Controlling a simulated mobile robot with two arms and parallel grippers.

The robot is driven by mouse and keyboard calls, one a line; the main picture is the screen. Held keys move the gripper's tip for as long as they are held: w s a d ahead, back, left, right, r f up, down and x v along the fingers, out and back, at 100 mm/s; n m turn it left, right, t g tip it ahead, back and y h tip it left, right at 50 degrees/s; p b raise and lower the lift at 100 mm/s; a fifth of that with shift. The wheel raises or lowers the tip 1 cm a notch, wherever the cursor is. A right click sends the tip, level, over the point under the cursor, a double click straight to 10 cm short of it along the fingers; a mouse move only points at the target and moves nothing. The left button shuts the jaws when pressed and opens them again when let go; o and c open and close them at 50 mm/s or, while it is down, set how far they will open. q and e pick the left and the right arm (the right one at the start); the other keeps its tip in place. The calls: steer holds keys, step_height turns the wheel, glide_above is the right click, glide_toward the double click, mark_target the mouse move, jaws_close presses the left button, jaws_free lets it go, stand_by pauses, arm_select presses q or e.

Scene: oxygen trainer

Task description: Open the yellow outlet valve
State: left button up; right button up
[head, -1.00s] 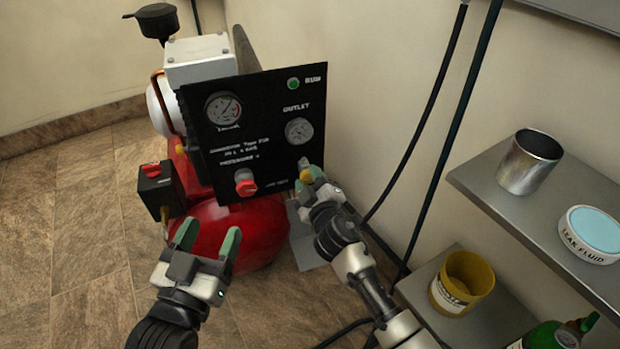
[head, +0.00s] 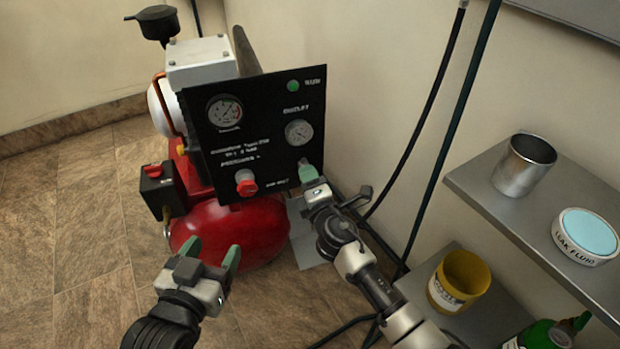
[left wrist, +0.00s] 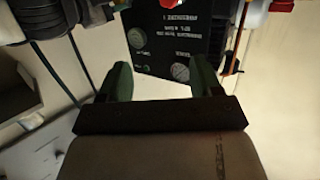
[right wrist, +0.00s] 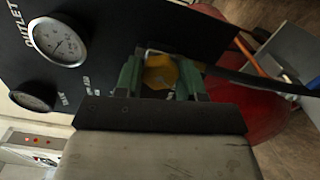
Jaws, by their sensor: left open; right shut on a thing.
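The yellow outlet valve (right wrist: 160,72) is a small yellow knob at the lower right of the black panel (head: 255,120), near the OUTLET gauge (head: 298,132). In the right wrist view it sits between the two green fingers of my right gripper (right wrist: 159,80), which is shut on it. In the head view my right gripper (head: 310,178) is at the panel's lower right edge and hides the knob. My left gripper (head: 214,248) is open and empty, in front of the red tank and apart from the panel.
A red knob (head: 246,183) is on the panel left of my right gripper. The red tank (head: 255,225) is below. At right, shelves hold a metal cup (head: 524,165), a leak fluid tin (head: 588,235) and a yellow cup (head: 459,282). Dark hoses (head: 450,125) hang along the wall.

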arm_select(q)
steer(key=shift+s+a+f+g+y+p, duration=0.25)
steer(key=shift+s+f+g, duration=0.2)
steer(key=shift+f+g, duration=0.2)
steer(key=shift+s+a+f+g+y+p, duration=0.2)
steer(key=shift+s+f+g, duration=0.2)
steer(key=shift+f+g, duration=0.3)
steer(key=shift+s+a+f+g+y+p, duration=0.25)
steer(key=shift+s+f+g, duration=0.2)
steer(key=shift+f+g, duration=0.2)
arm_select(e)
steer(key=shift+f+n, duration=0.1)
steer(key=shift+n, duration=3.4)
steer(key=o, duration=0.9)
steer(key=shift+s, duration=0.15)
arm_select(q)
steer(key=s+a+f+g+y+p, duration=0.1)
steer(key=s+a+f+g, duration=0.1)
steer(key=s+f+g, duration=0.1)
steer(key=shift+s+f+g+p, duration=0.2)
steer(key=shift+s+g+p, duration=0.2)
steer(key=shift+s+g, duration=0.55)
arm_select(e)
steer(key=v, duration=1)
steer(key=shift+s+d, duration=0.15)
steer(key=shift+s, duration=0.15)
arm_select(q)
steer(key=shift+s, duration=0.15)
